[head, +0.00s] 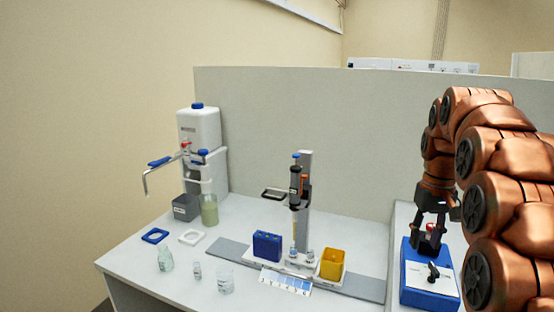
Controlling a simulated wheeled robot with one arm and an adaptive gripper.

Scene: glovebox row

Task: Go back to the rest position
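My copper-coloured arm comes down at the right of the head view. My gripper (429,242) points down over a blue box with a white top (416,292). A small red part (432,228) shows between or just behind the dark fingers. Whether the fingers are closed on it or merely around it, I cannot tell. A small black lever-like piece (433,272) is on the white top, just below the fingertips.
A stand with a pipette (296,190) is mid-bench, with a blue rack (267,246) and yellow bin (332,264) beside it. A white dispenser bottle (199,128), grey box (186,207) and small glass vessels (165,259) are left. A grey partition (330,130) stands behind.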

